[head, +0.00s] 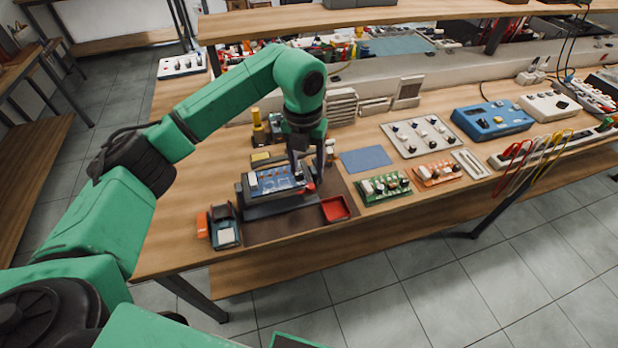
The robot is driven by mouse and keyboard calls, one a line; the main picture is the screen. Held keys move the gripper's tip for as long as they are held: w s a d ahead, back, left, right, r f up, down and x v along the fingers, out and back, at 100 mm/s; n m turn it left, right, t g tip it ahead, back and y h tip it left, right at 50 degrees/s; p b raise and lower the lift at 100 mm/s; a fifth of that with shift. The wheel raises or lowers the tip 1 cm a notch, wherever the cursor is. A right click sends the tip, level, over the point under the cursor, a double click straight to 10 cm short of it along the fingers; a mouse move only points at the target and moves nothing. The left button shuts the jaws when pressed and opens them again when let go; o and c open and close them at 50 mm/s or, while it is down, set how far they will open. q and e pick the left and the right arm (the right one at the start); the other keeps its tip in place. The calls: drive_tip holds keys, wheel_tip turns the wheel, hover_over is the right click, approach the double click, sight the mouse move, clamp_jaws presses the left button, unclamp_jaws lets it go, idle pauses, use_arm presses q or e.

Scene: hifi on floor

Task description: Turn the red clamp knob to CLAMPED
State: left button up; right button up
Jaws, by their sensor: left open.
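A blue circuit board (272,180) sits in a dark fixture (262,206) on a brown mat at the left part of the bench. A small red knob (310,187) shows at the right side of the fixture. My left gripper (307,176) comes down from above, open, with its fingers close to the red knob. I cannot tell whether a finger touches the knob. The knob's setting and any label are too small to read. My right gripper is not in view.
A red tray (335,208) lies just right of the fixture, and an orange and dark device (223,226) stands at its left. A yellow-topped bottle (259,127) stands behind. Green (385,187) and orange boards (437,173) lie to the right. A blue mat (365,159) is bare.

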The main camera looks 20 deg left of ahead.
sight(310, 185)
use_arm(q)
drive_tip(key=f, duration=0.2)
drive_tip(key=w+f+p, duration=0.1)
drive_tip(key=f, duration=0.2)
drive_tip(key=w+f, duration=0.1)
drive_tip(key=f, duration=0.2)
drive_tip(key=shift+d+p, duration=0.1)
drive_tip(key=shift+p, duration=0.2)
drive_tip(key=shift+s, duration=0.4)
drive_tip(key=shift+w+f, duration=0.15)
drive_tip(key=shift+w, duration=0.05)
clamp_jaws()
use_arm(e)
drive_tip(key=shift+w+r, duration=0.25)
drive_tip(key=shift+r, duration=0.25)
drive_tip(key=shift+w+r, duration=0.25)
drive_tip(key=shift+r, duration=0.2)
